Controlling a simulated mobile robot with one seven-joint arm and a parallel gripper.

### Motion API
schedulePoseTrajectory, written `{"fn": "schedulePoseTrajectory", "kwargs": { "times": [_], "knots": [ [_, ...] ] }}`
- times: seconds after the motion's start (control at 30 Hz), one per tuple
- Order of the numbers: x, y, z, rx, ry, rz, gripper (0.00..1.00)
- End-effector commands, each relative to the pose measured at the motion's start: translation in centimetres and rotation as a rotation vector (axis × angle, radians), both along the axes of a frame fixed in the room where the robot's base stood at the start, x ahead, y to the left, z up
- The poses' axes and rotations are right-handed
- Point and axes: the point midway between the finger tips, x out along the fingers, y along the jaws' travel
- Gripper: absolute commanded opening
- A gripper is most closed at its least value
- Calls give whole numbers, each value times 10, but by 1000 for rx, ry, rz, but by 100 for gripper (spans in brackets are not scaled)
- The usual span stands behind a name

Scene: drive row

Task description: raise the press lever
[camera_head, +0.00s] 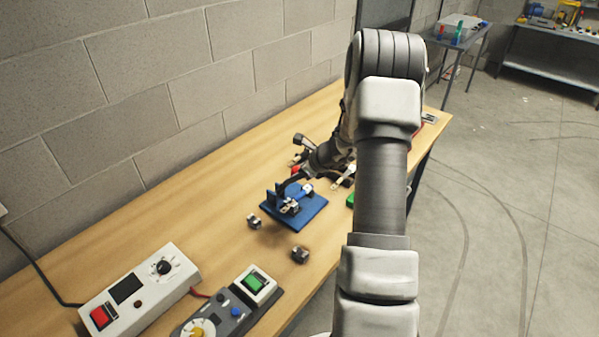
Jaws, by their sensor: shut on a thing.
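The press has a blue base plate (312,212) on the wooden bench, left of my arm, with blue uprights and small metal parts on top. My dark gripper (291,184) reaches down to the press from the upper right. It is shut on the press lever, which is small and mostly hidden at the jaws. I cannot make out the lever's exact angle.
Two small metal blocks (300,255) (254,221) lie loose in front of the press. A white control box (140,290) and a dark grey panel (225,312) stand at the near end. Red and green parts lie near my wrist. A block wall runs behind the bench.

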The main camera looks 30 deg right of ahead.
Motion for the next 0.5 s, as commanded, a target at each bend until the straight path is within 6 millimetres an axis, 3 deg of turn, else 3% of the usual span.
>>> {"fn": "schedulePoseTrajectory", "kwargs": {
  "times": [0.1, 0.5],
  "knots": [
    [17, 7, 13, 3, -11, 4, 0],
    [59, 22, 21, 4, -14, 2, 0]
  ]
}}
